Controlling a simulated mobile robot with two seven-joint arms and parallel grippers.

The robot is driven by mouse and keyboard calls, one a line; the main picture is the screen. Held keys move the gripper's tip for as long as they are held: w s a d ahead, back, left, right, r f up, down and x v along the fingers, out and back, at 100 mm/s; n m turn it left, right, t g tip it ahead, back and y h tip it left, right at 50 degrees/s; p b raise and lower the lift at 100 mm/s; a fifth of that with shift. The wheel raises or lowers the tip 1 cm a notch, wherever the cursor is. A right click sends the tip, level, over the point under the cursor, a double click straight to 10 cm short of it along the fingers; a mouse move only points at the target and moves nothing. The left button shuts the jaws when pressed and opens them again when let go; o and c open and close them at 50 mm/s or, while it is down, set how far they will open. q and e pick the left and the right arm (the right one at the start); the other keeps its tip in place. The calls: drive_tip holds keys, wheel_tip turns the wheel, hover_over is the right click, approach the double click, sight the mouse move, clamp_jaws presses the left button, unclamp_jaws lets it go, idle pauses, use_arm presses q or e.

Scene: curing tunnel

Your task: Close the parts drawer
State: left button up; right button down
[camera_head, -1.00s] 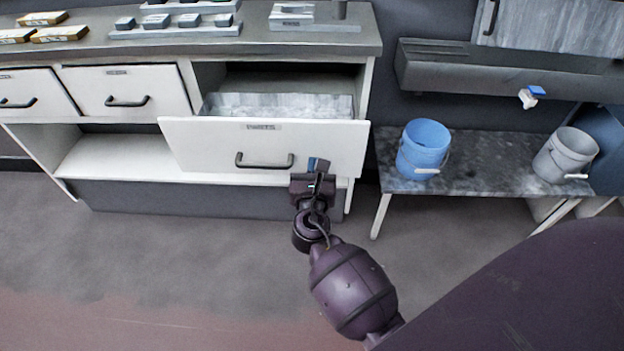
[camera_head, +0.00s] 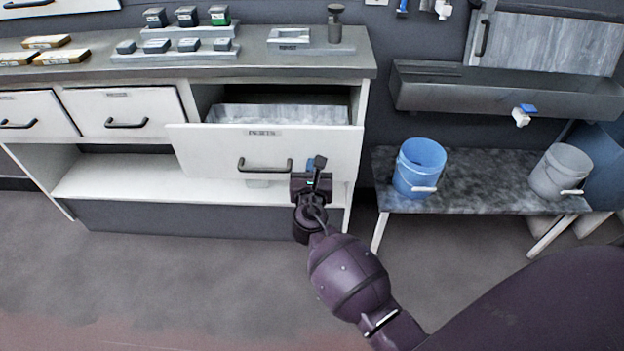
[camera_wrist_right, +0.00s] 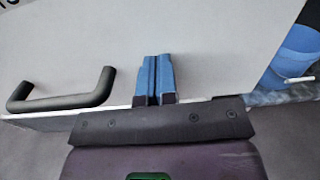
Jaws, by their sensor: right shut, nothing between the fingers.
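The parts drawer (camera_head: 215,152) is pulled out of the bench at its right end, with its grey inside showing behind the white front. Its dark handle (camera_head: 265,166) is on the front and also shows in the right wrist view (camera_wrist_right: 62,102). My right gripper (camera_head: 311,164) is in front of the drawer front, to the right of the handle. In the right wrist view its blue fingertips (camera_wrist_right: 153,76) are together and empty, pointing at the white front (camera_wrist_right: 215,45). I cannot tell whether they touch it. My left gripper is not in view.
Two shut drawers (camera_head: 128,112) are to the left, above an open shelf (camera_head: 110,180). The worktop (camera_head: 255,68) holds several small blocks and a stand. To the right a low table (camera_head: 470,170) carries a blue bucket (camera_head: 420,165) and a grey bucket (camera_head: 560,172).

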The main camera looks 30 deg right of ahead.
drive_tip(key=b+x, duration=0.1)
drive_tip(key=x, duration=1)
drive_tip(key=shift+d+f, duration=0.1)
drive_tip(key=shift+f, duration=0.05)
drive_tip(key=b+x, duration=0.1)
drive_tip(key=x, duration=0.4)
drive_tip(key=shift+w, duration=0.2)
drive_tip(key=shift+w+d, duration=0.2)
drive_tip(key=shift+w, duration=0.05)
drive_tip(key=shift+w+d, duration=0.1)
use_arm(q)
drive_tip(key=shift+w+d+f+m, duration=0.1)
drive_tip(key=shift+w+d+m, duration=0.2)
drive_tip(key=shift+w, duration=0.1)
use_arm(e)
drive_tip(key=shift+d+r, duration=0.1)
drive_tip(key=shift+r, duration=0.35)
